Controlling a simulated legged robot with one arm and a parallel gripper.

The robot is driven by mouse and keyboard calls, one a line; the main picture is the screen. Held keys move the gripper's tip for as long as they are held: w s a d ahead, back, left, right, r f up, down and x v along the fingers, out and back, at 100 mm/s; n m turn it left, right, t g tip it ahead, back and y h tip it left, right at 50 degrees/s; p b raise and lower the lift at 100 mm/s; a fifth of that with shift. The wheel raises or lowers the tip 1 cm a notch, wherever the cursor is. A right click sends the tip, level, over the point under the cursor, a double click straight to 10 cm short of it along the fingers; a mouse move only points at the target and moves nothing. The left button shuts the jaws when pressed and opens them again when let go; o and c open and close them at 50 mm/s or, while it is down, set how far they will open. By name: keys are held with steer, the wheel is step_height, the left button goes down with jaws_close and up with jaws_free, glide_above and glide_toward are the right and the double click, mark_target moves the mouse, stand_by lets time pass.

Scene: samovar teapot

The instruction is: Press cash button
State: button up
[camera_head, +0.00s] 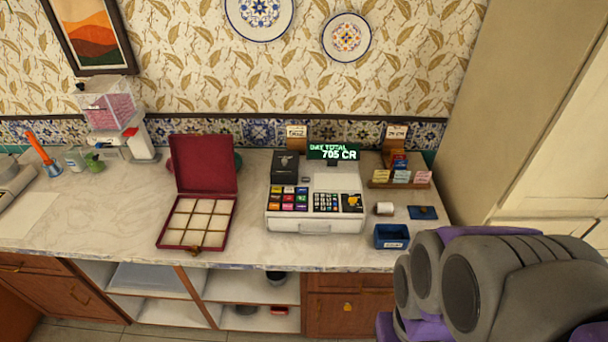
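A white cash register (315,223) stands on the marble counter, right of the middle of the view. Its front panel has a block of coloured buttons (288,199), a dark number keypad (326,202) and a small dark panel with a yellow key (352,202) at the right. The labels on the buttons are too small to read, so I cannot tell which one is the cash button. A green-lit display (333,152) above it reads "DAY TOTAL 705 CR". My grey and purple arm fills the lower right, apart from the register. My gripper's fingertips are not visible.
An open red box with compartments (197,237) is left of the register. A small blue bin (391,237), a paper roll (384,209), a blue pad (422,212) and a card rack (399,181) are to its right. The marble counter (110,205) is largely bare at left.

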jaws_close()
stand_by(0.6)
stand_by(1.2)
